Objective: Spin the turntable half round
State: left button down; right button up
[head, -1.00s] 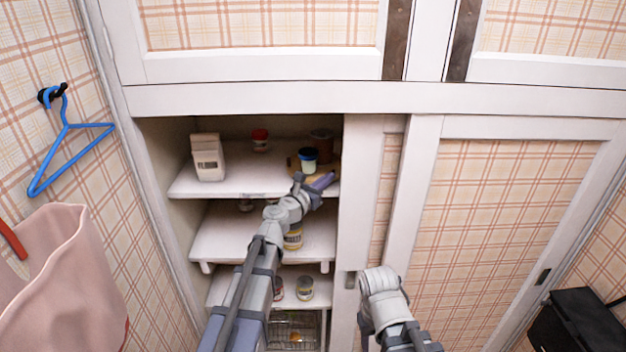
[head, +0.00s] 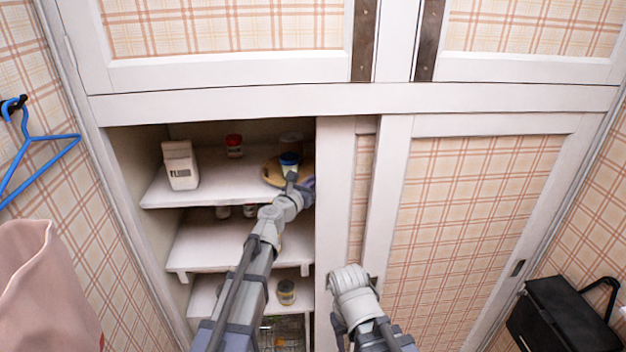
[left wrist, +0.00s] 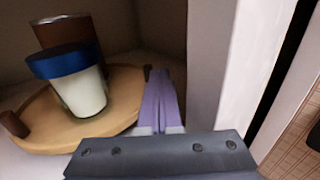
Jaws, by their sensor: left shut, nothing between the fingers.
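The turntable (head: 270,173) is a round tan wooden disc on the upper shelf, at its right end. It also shows in the left wrist view (left wrist: 120,112). On it stand a white jar with a blue lid (left wrist: 85,95) and a taller brown jar (left wrist: 70,33) behind it. A short brown peg (left wrist: 14,124) rises at its left rim. My left gripper's purple fingers (left wrist: 164,98) are shut and empty beside the turntable's right edge; I cannot tell whether they touch it. My right gripper is not visible.
A carton (head: 181,166) and a red-lidded jar (head: 234,147) stand left on the same shelf. The sliding door edge (head: 335,210) is close on the right. Lower shelves hold several jars (head: 287,292). A black bag (head: 565,318) is at lower right.

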pick_arm(q)
jog(key=shift+w+d, duration=0.2)
jog(key=shift+w, duration=0.05)
jog(key=shift+s, duration=0.1)
dwell(0.6)
